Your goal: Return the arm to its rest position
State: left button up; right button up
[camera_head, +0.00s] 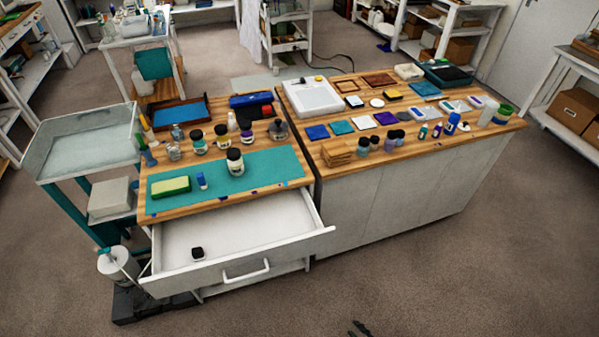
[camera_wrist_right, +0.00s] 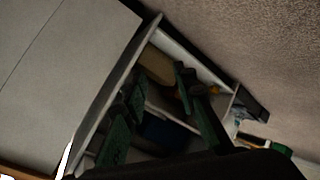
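My right gripper (camera_head: 361,329) shows only as a small dark piece at the bottom edge of the head view, over bare floor and away from the benches. In the right wrist view my right gripper (camera_wrist_right: 158,80) has two dark green fingers standing apart, with nothing seen held between them. Most of my right arm is outside the head view. My left gripper and arm do not show in the head view.
An open white drawer (camera_head: 285,216) juts out below the teal mat (camera_head: 280,165), with a small black-lidded jar (camera_head: 198,252) inside. The right bench (camera_head: 470,130) carries tiles, bottles and trays. The carpet floor (camera_head: 450,270) in front is clear.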

jog(key=s+d+f+m+g+h+p, duration=0.1)
jog(key=s+d+f+m+g, duration=0.2)
jog(key=s, duration=0.4)
jog(key=s+d+f+m+h, duration=0.2)
jog(key=s+d+f, duration=0.25)
jog(key=s, duration=0.25)
jog(key=s+d+f+m+g+h+p, duration=0.1)
jog(key=s+d+f+m+g, duration=0.1)
jog(key=s+f+m, duration=0.3)
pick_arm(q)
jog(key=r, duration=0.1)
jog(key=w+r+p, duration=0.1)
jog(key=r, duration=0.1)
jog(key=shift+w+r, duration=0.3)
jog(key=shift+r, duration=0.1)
pick_arm(e)
jog(key=s+d+f+m+g, duration=0.1)
jog(key=s+m+g, duration=0.1)
jog(key=s, duration=0.9)
jog(key=s+f+m+g+h, duration=0.1)
jog(key=s+g, duration=0.1)
jog(key=s, duration=1)
jog(key=shift+d+f+m+g, duration=0.3)
jog(key=shift+d+f+m, duration=0.05)
jog(key=shift+m, duration=0.05)
